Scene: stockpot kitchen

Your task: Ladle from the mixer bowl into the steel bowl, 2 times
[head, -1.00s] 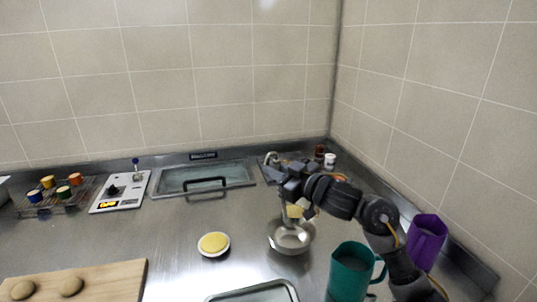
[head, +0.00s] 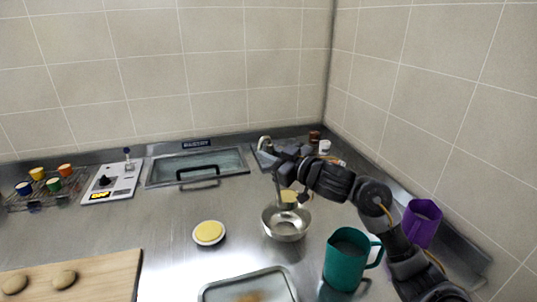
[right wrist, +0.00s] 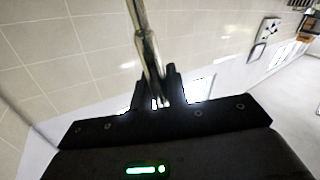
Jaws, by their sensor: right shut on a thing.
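The steel bowl (head: 286,228) stands on the counter right of the middle in the head view. My right gripper (head: 282,170) is above its back rim, shut on the handle of a ladle. The metal ladle handle (right wrist: 146,42) also shows in the right wrist view, rising from between the fingers (right wrist: 160,95). In the head view the handle (head: 278,190) points down at the bowl. I cannot make out the ladle's cup or whether it is inside the bowl. I cannot identify a mixer bowl. My left gripper is not in view.
A teal jug (head: 345,260) and a purple jug (head: 421,222) stand on the right by my arm. A yellow-topped dish (head: 209,233) is left of the bowl, a tray (head: 212,292) in front. A board (head: 105,275) with dough and a scale (head: 112,182) are left.

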